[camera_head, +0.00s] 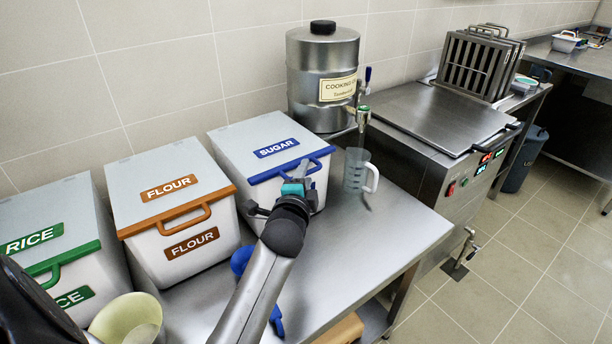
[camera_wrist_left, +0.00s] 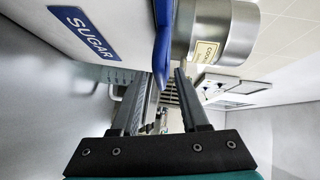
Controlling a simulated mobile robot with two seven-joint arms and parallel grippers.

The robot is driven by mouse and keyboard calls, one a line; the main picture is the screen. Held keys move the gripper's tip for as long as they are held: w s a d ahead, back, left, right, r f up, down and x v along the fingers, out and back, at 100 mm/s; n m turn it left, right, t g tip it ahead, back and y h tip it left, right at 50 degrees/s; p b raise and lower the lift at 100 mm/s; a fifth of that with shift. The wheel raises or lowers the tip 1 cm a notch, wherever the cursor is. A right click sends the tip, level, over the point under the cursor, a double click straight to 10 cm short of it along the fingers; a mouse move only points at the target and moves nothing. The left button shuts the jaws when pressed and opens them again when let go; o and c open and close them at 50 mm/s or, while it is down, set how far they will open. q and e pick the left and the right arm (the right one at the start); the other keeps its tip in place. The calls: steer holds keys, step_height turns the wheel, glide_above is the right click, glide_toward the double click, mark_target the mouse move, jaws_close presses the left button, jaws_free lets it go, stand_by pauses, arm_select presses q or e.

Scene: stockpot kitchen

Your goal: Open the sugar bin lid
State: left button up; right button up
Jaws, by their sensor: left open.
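The sugar bin (camera_head: 232,172) is a white box on the steel table, with a pale grey lid (camera_head: 240,131), a blue SUGAR label and a blue front edge with a handle (camera_head: 318,158). The lid looks shut. My left gripper (camera_head: 297,172) is at the front of the bin, by the blue handle, and hides part of it. In the left wrist view my left gripper (camera_wrist_left: 165,78) is open, with the blue handle (camera_wrist_left: 162,42) near its fingertips. Whether the fingers touch the handle cannot be told. My right gripper is not in view.
The flour bin (camera_head: 182,240) and rice bin (camera_head: 85,302) stand to the left. A clear measuring jug (camera_head: 355,172) stands right of the sugar bin, below the cooking oil container's (camera_head: 310,75) tap. A blue object (camera_head: 241,262) is beside my arm. The steel table (camera_head: 395,225) is bare at the right front.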

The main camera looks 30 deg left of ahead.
arm_select(q)
steer(key=shift+w+a, duration=0.25)
steer(key=shift+w, duration=0.35)
steer(key=shift+c, duration=0.2)
jaws_close()
steer(key=shift+f, duration=0.1)
stand_by(0.9)
